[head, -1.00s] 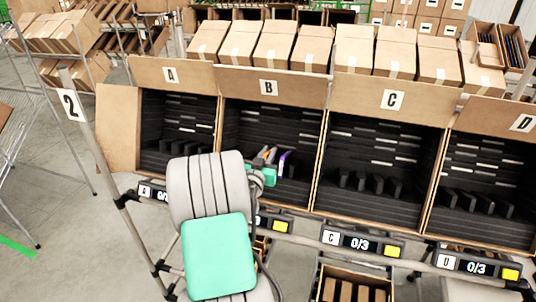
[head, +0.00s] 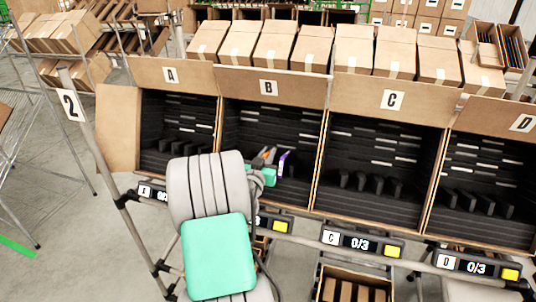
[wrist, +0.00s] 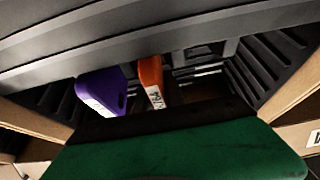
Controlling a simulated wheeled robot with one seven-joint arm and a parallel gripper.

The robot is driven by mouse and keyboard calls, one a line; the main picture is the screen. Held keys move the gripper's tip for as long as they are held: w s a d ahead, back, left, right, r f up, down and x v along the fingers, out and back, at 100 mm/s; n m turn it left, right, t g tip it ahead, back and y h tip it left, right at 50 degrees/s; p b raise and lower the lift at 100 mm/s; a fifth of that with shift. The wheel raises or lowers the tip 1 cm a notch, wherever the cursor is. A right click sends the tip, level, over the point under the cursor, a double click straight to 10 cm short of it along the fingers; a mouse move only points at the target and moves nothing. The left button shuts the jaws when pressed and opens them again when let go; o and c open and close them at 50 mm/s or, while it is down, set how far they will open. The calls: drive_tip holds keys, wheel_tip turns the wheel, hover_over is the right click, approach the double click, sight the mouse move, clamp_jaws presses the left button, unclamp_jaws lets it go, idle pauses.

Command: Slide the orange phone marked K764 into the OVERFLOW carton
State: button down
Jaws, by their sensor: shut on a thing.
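The orange phone (wrist: 151,78) shows edge-on in the wrist view, with a white label whose text is too small and slanted to read surely. It also shows as a small orange patch in the head view (head: 269,154). My gripper (head: 264,160) is inside the mouth of carton B (head: 268,87) and is shut on the orange phone. A purple phone (wrist: 103,90) stands just left of it in the wrist view, in the carton; it also shows in the head view (head: 283,162). No OVERFLOW label can be made out. My fingertips are mostly hidden.
Carton A (head: 170,75) is left of B; cartons C (head: 392,99) and D (head: 520,124) are right. All have dark ribbed insides. Displays with yellow buttons line the front rail (head: 360,243). Closed boxes stand on the shelf above.

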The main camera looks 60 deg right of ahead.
sight(264, 154)
idle(0.3)
drive_tip(key=shift+s+a+r+b, duration=0.1)
drive_tip(key=shift+a+r+b, duration=0.1)
drive_tip(key=shift+a+r, duration=0.45)
drive_tip(key=shift+s+a+r+b, duration=0.15)
drive_tip(key=shift+a+r, duration=0.25)
drive_tip(key=shift+a, duration=0.4)
drive_tip(key=s+a+r, duration=0.1)
drive_tip(key=a+r, duration=0.5)
drive_tip(key=a, duration=0.4)
drive_tip(key=shift+s+a+r, duration=0.15)
drive_tip(key=shift+s+a, duration=0.15)
drive_tip(key=shift+a, duration=0.05)
drive_tip(key=shift+r, duration=0.1)
